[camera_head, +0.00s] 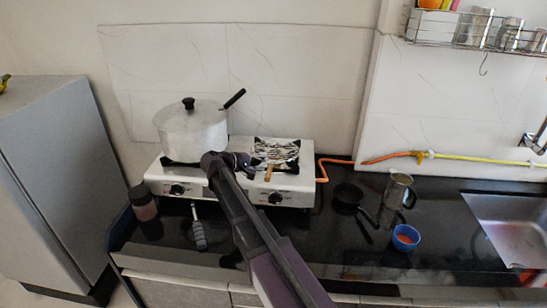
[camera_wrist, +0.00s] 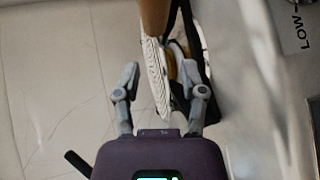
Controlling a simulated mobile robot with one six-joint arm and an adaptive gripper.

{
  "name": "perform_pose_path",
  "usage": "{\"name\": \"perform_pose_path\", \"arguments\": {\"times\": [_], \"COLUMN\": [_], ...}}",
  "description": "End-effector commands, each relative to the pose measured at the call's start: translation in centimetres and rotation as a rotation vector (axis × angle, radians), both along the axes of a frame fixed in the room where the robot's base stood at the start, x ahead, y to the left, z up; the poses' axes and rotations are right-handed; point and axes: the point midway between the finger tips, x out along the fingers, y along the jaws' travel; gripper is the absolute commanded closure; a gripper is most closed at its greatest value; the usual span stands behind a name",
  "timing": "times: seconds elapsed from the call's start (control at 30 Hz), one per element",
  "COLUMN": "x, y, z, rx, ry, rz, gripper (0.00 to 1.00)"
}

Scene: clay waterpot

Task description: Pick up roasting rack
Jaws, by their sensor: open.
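The roasting rack (camera_head: 277,150) is a light wire grid with a brown wooden handle (camera_head: 268,173). It lies on the right burner of the white stove, its handle toward the front. In the wrist view the rack (camera_wrist: 155,75) shows nearly edge-on, with its handle (camera_wrist: 154,16) at the top. My gripper (camera_head: 243,162) is just left of the rack, over the stove. In the wrist view my gripper (camera_wrist: 166,84) is open, and the rack appears between its spread fingers. I cannot tell whether a finger touches it.
A large lidded pot (camera_head: 190,128) stands on the left burner of the stove (camera_head: 296,190), close to my gripper. A dark pan (camera_head: 347,197), a glass jug (camera_head: 396,192) and a blue cup (camera_head: 405,238) stand to the right. A dark jar (camera_head: 143,203) stands left of the stove.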

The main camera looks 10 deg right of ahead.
Motion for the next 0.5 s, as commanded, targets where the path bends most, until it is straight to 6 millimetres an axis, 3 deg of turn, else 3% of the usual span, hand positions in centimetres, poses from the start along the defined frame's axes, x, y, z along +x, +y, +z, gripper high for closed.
{"name": "perform_pose_path", "arguments": {"times": [0.2, 0.5], "x": [0.7, 0.8], "y": [-2.0, -2.4], "z": [-0.9, -0.9], "rx": [0.0, 0.0], "ry": [0.0, 0.0], "rz": [-0.001, 0.0], "gripper": [0.46, 0.46]}}
